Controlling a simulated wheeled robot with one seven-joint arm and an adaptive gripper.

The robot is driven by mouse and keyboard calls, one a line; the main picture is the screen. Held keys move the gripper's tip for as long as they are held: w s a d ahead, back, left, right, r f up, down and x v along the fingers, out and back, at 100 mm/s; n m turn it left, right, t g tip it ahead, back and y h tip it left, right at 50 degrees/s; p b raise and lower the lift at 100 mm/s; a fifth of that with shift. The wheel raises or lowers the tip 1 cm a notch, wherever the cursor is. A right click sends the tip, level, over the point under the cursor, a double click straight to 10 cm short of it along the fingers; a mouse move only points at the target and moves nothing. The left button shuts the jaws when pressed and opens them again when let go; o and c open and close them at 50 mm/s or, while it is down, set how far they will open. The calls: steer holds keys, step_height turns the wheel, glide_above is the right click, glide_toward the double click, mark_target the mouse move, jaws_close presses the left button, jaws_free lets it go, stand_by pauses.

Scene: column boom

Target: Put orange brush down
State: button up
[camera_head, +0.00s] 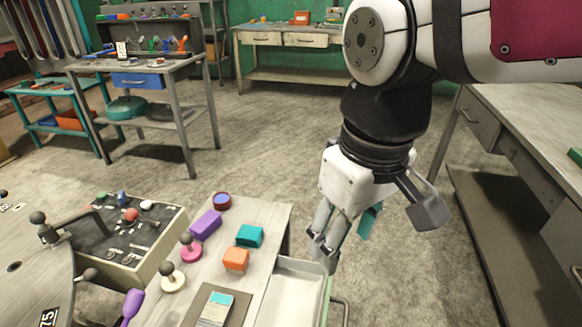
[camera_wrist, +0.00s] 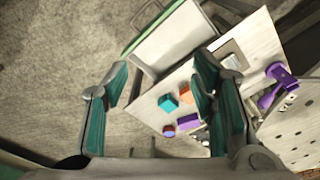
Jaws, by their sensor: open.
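An orange, block-shaped thing (camera_head: 236,260) lies on the small light-topped table (camera_head: 271,214); it may be the orange brush, but I see no bristles. It also shows in the wrist view (camera_wrist: 187,88), partly behind a finger. My gripper (camera_head: 325,246) is open, with nothing between its fingers. It hangs right of the orange thing and apart from it, by the table's right edge and the white tray (camera_head: 292,296). In the wrist view, my teal-padded fingers (camera_wrist: 160,82) stand wide apart, with floor and part of the table behind them.
A teal block (camera_head: 250,235), a purple block (camera_head: 205,224), a round red-and-blue piece (camera_head: 222,201) and knobbed pieces share the tabletop. A control box (camera_head: 150,250) stands to the left. A workbench (camera_head: 530,110) stands right. Open floor lies behind.

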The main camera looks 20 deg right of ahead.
steer(key=s+d+m, duration=0.1)
steer(key=s+m, duration=0.1)
steer(key=s, duration=0.4)
steer(key=shift+s+d+f+m, duration=0.3)
steer(key=shift+d+f+m, duration=0.05)
steer(key=shift+f+m, duration=0.05)
step_height(320, 180, up, 15)
steer(key=t+p, duration=0.3)
steer(key=p, duration=1)
steer(key=shift+d+r+p, duration=0.15)
steer(key=shift+r+p, duration=0.05)
steer(key=shift+p, duration=0.2)
steer(key=shift+o, duration=0.6)
steer(key=shift+w, duration=0.1)
